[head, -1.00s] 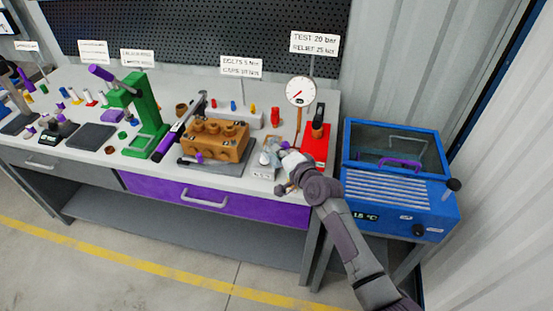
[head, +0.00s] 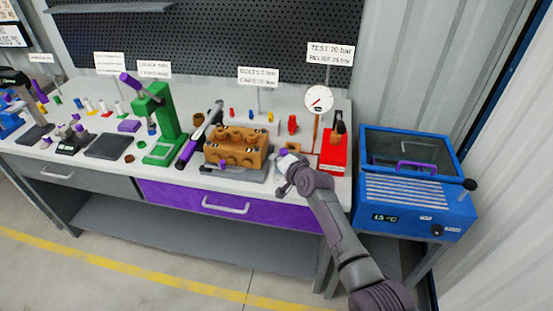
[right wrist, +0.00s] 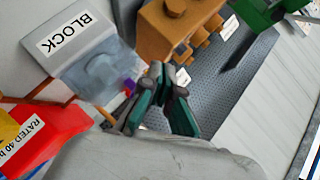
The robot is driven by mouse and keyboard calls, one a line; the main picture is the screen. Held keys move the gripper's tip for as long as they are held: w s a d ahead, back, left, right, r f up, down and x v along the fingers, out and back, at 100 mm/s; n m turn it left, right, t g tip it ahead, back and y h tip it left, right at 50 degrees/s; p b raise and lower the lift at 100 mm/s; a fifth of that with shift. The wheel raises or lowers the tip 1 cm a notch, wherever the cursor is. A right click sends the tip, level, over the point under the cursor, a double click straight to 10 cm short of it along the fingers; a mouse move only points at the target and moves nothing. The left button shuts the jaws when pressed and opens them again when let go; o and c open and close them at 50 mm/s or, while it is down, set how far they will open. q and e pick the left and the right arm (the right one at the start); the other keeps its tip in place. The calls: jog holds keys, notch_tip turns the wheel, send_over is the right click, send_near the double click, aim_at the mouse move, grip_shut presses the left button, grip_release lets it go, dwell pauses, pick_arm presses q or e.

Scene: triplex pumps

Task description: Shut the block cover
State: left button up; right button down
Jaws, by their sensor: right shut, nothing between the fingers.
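A grey block fixture (right wrist: 98,76) with a white "BLOCK" label (right wrist: 63,34) on its pale panel fills the upper left of the right wrist view. A small purple piece (right wrist: 129,87) sits at its edge. In the head view the fixture (head: 289,161) stands on the bench right of the brown pump body, partly hidden by my right gripper (head: 288,184). I cannot tell how far its cover is open. In the right wrist view my right gripper (right wrist: 165,76) is shut and empty, its fingertips beside the fixture's edge, contact unclear. My left gripper is out of view.
The brown pump body (head: 237,148) stands on a dark plate just left of the fixture. The red test unit (head: 333,150) with a gauge (head: 319,99) is close on the right. A blue tank (head: 415,205) stands beyond the bench end. A purple drawer (head: 185,200) is below.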

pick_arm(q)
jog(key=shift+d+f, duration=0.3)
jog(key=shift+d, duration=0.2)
pick_arm(e)
jog(key=shift+w+a+f, duration=0.1)
jog(key=shift+a+f, duration=0.3)
jog(key=shift+a, duration=0.1)
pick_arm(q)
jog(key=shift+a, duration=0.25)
